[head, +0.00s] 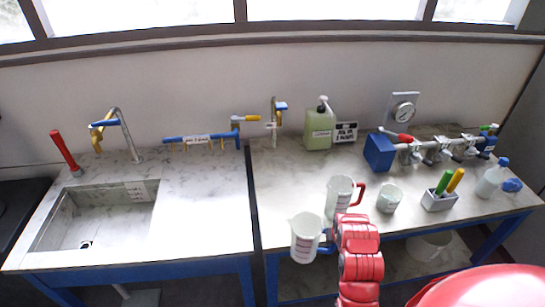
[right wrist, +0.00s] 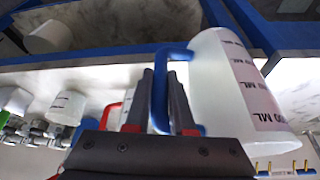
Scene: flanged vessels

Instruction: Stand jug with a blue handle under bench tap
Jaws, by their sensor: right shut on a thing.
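The jug with a blue handle (head: 304,238) is white with printed markings and looks upright, in front of the right bench's front edge. In the right wrist view its body (right wrist: 232,85) fills the right side. My right gripper (head: 329,236) is shut on the blue handle, which passes between its fingers in the right wrist view (right wrist: 162,95). A slim tap (head: 274,118) with a blue lever stands at the back left of the right bench. A curved tap (head: 124,128) stands behind the sink (head: 145,215). My left gripper is not in view.
A red-handled jug (head: 338,192) stands close behind the held jug, with a white beaker (head: 389,198) to its right. A green bottle (head: 319,130) stands right of the slim tap. A pen holder (head: 438,200) and valve pipework (head: 430,150) are further right. Bench left of the red-handled jug is clear.

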